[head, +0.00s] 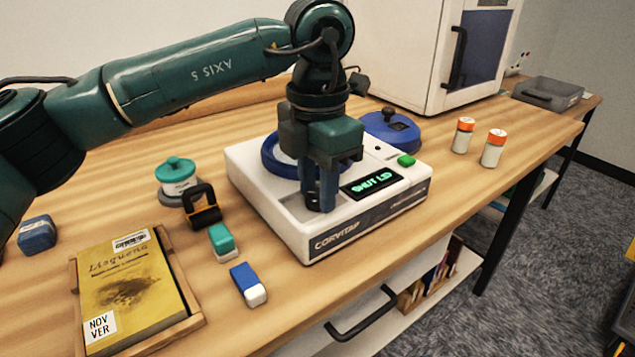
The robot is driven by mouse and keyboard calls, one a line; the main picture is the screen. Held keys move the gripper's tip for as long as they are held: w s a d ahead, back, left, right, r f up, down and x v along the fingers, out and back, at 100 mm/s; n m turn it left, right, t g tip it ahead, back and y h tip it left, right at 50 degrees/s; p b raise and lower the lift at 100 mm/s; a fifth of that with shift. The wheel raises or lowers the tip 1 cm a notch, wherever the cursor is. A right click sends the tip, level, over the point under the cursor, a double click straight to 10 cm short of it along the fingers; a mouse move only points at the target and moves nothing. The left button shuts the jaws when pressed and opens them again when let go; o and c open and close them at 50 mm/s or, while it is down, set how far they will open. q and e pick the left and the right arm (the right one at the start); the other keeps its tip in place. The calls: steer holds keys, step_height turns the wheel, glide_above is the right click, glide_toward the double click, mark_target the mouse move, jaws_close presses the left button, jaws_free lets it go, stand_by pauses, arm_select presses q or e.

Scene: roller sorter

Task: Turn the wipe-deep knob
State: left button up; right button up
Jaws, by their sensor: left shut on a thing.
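A white machine (282,223) labelled CORVITAP stands on the wooden bench. Its green display (371,184) reads SHUT LID. My left gripper (320,203) points down over the machine's front panel, left of the display. Its fingers are shut on a small dark knob (314,202), mostly hidden between them. I cannot read any label or pointer position on the knob. A blue ring (272,158) on the machine's top is partly hidden behind my gripper. My right gripper is not in view.
A blue lid (392,131) lies behind the machine, beside a green button (406,160). Two orange-capped jars (463,135) stand right. A teal-topped pot (177,176), black-and-orange item (201,206), two small blocks (249,284) and a yellow book (128,289) in a tray lie left.

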mark_target(318, 193)
arm_select(q)
steer(key=o, duration=1)
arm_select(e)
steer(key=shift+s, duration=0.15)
arm_select(q)
step_height(318, 193, up, 13)
steer(key=shift+r+p, duration=0.15)
steer(key=shift+p, duration=0.9)
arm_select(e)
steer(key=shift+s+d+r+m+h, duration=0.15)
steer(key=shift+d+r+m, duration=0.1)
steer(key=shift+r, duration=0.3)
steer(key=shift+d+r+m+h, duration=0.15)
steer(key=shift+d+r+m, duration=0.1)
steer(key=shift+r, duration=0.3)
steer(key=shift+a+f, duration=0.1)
